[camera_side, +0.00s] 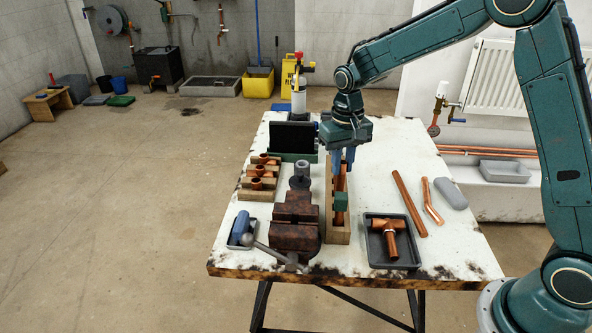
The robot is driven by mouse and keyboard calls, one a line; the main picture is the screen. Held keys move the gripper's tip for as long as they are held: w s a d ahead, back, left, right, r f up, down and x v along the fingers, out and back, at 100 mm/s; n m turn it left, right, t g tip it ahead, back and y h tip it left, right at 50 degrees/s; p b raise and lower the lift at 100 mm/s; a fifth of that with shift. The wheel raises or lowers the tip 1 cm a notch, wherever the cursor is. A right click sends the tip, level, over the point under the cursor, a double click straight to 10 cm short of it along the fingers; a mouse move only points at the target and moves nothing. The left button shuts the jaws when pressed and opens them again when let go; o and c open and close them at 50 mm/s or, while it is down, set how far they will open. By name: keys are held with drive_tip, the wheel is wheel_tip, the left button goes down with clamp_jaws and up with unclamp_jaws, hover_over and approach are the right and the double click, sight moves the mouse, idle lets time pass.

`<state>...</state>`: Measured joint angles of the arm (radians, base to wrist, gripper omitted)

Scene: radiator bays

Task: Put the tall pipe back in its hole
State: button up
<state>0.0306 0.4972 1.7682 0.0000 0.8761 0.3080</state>
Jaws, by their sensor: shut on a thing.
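My gripper (343,168) is above the middle of the workbench, pointing down, with its blue fingers shut on an upright copper pipe (341,183), which I take to be the tall pipe. The pipe shows below the fingers, in front of or within a narrow wooden rack (330,226).
A rusty vise (295,225) stands just left of the rack. Copper fittings in a wooden holder (247,193) are further left.

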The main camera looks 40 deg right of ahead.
sight(341, 174)
drive_tip(key=shift+f, duration=0.2)
idle(0.4)
drive_tip(key=shift+f, duration=1.45)
drive_tip(key=shift+f, duration=0.25)
drive_tip(key=o, duration=1)
drive_tip(key=shift+r, duration=0.15)
